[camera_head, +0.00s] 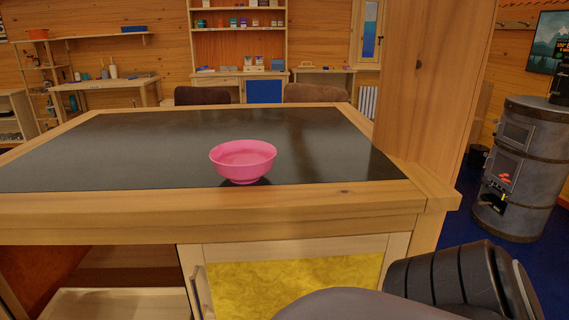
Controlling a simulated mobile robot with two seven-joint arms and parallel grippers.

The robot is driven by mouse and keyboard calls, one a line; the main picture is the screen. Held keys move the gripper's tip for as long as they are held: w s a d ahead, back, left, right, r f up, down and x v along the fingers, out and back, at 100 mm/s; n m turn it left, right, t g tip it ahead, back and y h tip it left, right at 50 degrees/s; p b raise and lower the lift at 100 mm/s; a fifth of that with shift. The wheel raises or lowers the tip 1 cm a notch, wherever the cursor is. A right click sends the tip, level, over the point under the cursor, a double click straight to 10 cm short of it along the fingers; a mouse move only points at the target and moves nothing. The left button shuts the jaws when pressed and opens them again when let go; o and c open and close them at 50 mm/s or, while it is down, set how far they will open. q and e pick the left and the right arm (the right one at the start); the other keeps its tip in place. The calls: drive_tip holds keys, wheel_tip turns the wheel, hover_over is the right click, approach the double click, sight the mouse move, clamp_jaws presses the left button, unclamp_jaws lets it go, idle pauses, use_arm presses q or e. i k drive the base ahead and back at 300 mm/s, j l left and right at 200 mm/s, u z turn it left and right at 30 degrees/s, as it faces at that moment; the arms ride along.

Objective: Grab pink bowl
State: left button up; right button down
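A pink bowl (243,161) stands upright on the black top of a wooden counter (150,150), close to its front edge. Its inside looks empty. Neither of my grippers shows in the head view. Part of my own dark arm fills the lower right corner, in front of the counter and apart from the bowl.
A thick wooden post (430,85) rises at the counter's right end. A yellow-panelled cabinet door (295,285) is below the front edge. Two chairs (202,95) stand behind. A grey stove (520,165) is at the right. The counter top around the bowl is clear.

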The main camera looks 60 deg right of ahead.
sight(242, 162)
drive_tip(key=z, duration=1.65)
drive_tip(key=l+z, duration=0.2)
drive_tip(key=k+l, duration=0.05)
drive_tip(key=l, duration=0.05)
